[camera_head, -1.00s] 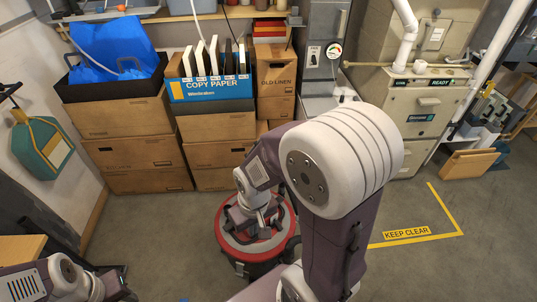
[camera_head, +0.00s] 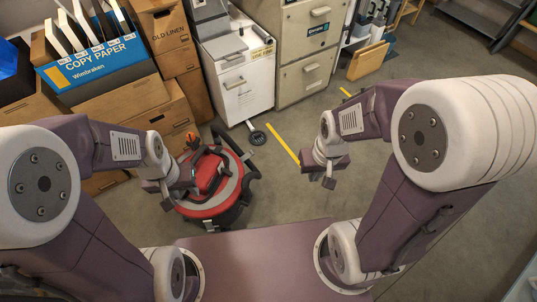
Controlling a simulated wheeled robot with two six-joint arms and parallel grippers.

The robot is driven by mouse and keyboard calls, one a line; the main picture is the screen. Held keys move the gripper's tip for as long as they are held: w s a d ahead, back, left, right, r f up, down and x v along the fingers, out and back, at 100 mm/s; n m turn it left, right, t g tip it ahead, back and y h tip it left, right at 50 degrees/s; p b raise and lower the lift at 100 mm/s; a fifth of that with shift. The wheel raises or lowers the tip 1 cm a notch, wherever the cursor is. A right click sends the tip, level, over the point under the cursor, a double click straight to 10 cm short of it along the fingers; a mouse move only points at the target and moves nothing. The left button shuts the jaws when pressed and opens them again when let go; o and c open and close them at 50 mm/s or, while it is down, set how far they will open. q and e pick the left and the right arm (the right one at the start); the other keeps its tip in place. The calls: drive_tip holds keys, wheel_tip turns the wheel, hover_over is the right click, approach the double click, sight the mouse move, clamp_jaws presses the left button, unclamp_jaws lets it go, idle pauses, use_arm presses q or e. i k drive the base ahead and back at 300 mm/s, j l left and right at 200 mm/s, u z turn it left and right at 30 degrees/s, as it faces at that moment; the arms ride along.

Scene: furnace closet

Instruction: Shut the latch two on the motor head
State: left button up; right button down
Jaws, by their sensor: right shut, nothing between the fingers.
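The motor head (camera_head: 228,187) is the red and grey round top of a dark canister vacuum on the floor, left of centre. A small light tab (camera_head: 208,226) on its front rim looks like a latch; I cannot tell which latch it is or its position. My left gripper (camera_head: 165,197) is at the left side of the motor head, covering part of the rim; its fingertips are too small to show the gap or contact. My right gripper (camera_head: 327,180) is shut and empty above the floor, right of the motor head and apart from it.
Cardboard boxes (camera_head: 168,118) and a blue copy paper box (camera_head: 100,62) stand behind and left of the vacuum. A white cabinet (camera_head: 247,95) and beige furnace unit (camera_head: 305,78) are behind. Floor with a yellow line (camera_head: 283,143) is clear to the right.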

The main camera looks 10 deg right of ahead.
sight(250, 153)
drive_tip(key=i+l+u, duration=0.15)
drive_tip(key=u, duration=0.25)
drive_tip(key=i+l+u, duration=0.15)
drive_tip(key=u, duration=0.3)
drive_tip(key=i+l+u, duration=0.1)
drive_tip(key=l+u, duration=0.3)
